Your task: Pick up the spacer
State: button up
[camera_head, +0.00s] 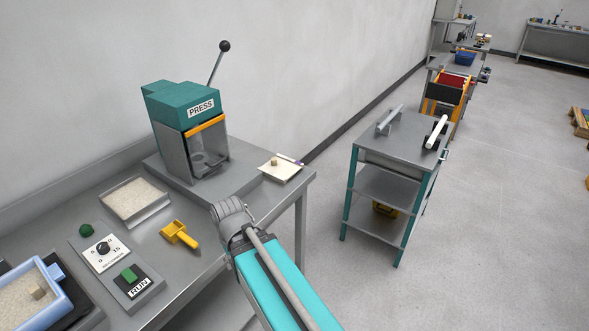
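Nothing in view is labelled as the spacer. Two small tan blocks show: one (274,161) sits on a pale square plate (282,173) at the right end of the bench, and one (37,292) lies in pale granular material inside a blue tray (54,272) at the lower left. I cannot tell whether either is the spacer. My turquoise arm rises from the bottom centre to a grey ribbed joint beside the bench's front edge. No gripper fingers show, so my gripper's state and any contact are hidden.
A teal press (187,130) with a lever stands on the grey bench (190,268). A granule tray (133,203), yellow scoop (180,235) and control panel (122,272) lie left of my arm.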

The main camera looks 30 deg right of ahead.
aim_at(36, 291)
jog(key=u, duration=1.2)
